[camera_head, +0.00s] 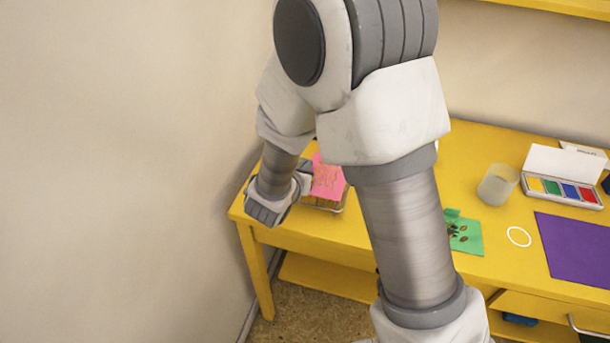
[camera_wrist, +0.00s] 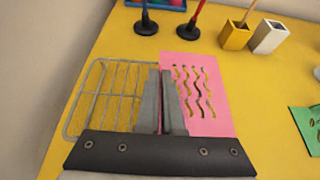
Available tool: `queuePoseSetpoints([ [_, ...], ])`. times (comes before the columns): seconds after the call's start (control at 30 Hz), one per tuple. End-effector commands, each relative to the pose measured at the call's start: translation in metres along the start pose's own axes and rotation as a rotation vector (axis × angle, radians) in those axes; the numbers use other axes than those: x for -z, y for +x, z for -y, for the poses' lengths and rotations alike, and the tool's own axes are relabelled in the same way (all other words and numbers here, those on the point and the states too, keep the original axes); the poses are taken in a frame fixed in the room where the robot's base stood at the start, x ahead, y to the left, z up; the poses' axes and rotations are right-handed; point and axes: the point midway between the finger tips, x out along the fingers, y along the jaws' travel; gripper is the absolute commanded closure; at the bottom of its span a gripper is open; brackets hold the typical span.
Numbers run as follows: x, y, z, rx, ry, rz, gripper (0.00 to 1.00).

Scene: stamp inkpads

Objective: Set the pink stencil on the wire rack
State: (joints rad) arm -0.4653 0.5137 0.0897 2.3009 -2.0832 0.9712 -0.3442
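The pink stencil (camera_wrist: 210,85), a thin sheet with wavy cut-outs, is at my gripper (camera_wrist: 163,75) in the wrist view. The fingers are close together at the stencil's left edge and appear shut on it. The wire rack (camera_wrist: 97,92) lies on the yellow table, left of and partly behind the fingers. In the head view the stencil (camera_head: 328,178) shows beside my wrist, above the visible edge of the rack (camera_head: 325,208). My arm hides much of the rack there, and the fingertips are hidden. Whether the stencil touches the rack is unclear.
Two dark-based stamps (camera_wrist: 146,24) and yellow and white holders (camera_wrist: 237,35) stand behind the stencil. A green stencil (camera_head: 465,234), white ring (camera_head: 519,236), cup (camera_head: 497,185), inkpad box (camera_head: 562,190) and purple mat (camera_head: 578,248) are to the right. A wall borders the left.

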Motion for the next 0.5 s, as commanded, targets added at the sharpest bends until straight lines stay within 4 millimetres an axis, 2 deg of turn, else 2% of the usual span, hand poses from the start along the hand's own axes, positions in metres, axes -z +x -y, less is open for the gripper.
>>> queuePoseSetpoints([
  [0.03,0.012,0.005,0.001,0.002,-0.002,-0.002,1.0],
  [0.13,0.023,0.011,0.0,0.001,-0.002,-0.001,1.0],
  [0.5,0.027,0.013,0.001,0.0,0.0,0.001,1.0],
])
